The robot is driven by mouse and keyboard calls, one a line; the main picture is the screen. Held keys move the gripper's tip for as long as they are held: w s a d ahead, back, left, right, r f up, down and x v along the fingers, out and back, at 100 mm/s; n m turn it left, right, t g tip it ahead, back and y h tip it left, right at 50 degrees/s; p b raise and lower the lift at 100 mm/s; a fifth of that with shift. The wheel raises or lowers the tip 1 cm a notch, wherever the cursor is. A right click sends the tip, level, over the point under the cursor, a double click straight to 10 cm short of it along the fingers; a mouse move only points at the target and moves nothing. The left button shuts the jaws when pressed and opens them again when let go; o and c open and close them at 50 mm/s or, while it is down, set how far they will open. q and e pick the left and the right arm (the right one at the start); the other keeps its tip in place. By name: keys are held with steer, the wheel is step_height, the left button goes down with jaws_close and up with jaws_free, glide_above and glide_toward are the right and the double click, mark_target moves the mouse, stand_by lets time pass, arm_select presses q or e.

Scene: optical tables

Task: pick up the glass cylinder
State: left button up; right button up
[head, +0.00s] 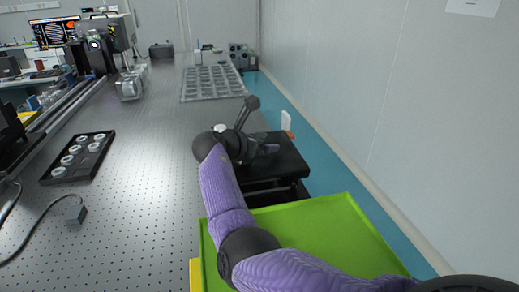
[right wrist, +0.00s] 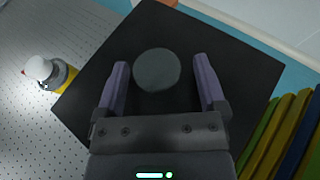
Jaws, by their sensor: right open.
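The glass cylinder (right wrist: 158,70) shows in the right wrist view as a dark grey-green, round top, seen from above. It stands over the black platform (right wrist: 255,75), which also shows in the head view (head: 288,160) at the table's right edge. My right gripper (right wrist: 161,66) is open, with one purple finger on each side of the cylinder and a visible gap on both sides in the picture. Their height difference is hard to tell. In the head view my right gripper (head: 268,149) is over the platform, and I cannot make out the cylinder there. My left gripper is not in view.
A white-capped bottle (right wrist: 45,72) with a yellow band stands left of the platform on the perforated table (head: 150,180). A green tray (head: 310,225) lies below my right arm. A black tray of round parts (head: 78,157) is at left. A wall (head: 380,90) bounds the right.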

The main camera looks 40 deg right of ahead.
steer(key=shift+r, duration=0.1)
jaws_close()
stand_by(0.3)
